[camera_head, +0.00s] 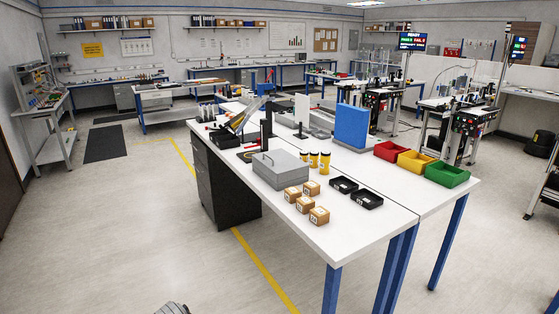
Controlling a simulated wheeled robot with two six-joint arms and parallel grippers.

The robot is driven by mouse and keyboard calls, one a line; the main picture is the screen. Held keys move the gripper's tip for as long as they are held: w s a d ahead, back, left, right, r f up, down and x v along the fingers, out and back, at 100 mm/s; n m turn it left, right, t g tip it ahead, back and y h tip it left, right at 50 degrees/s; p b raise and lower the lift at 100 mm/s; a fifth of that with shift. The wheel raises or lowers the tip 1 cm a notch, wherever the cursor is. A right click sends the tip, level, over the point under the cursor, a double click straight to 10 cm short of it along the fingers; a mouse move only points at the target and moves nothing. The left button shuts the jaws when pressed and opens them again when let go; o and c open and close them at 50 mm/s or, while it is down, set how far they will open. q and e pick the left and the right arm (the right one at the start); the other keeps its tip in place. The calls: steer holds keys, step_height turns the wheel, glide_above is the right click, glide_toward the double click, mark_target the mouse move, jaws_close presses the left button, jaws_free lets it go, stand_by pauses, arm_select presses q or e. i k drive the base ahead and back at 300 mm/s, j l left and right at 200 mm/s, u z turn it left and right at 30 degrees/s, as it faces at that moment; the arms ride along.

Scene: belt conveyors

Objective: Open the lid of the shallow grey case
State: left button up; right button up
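The shallow grey case (280,170) sits on the near white worktable, toward its left edge. Its lid looks shut, and a handle shows on its upper left side. No gripper can be made out near the case. A small grey ridged piece shows at the bottom edge, left of the middle; it may be part of me, but no fingertips show.
Several small cardboard boxes (303,198) stand in front of the case. Yellow-and-black cylinders (314,161) and black trays (367,200) lie to its right. Red, yellow and green bins (446,175) line the right side. The floor (110,220) left of the table is clear.

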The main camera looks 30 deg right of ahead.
mark_target(280, 166)
steer(key=z, duration=0.6)
steer(key=i+j+z, duration=0.1)
steer(key=z, duration=0.4)
steer(key=i+j+z, duration=0.2)
steer(key=z, duration=0.25)
steer(key=i+j+z, duration=0.15)
steer(key=z, duration=0.35)
steer(key=i+j+z, duration=0.15)
steer(key=j, duration=0.35)
steer(key=i+j+z, duration=0.15)
steer(key=j, duration=0.35)
steer(key=j+z, duration=0.1)
steer(key=j, duration=0.4)
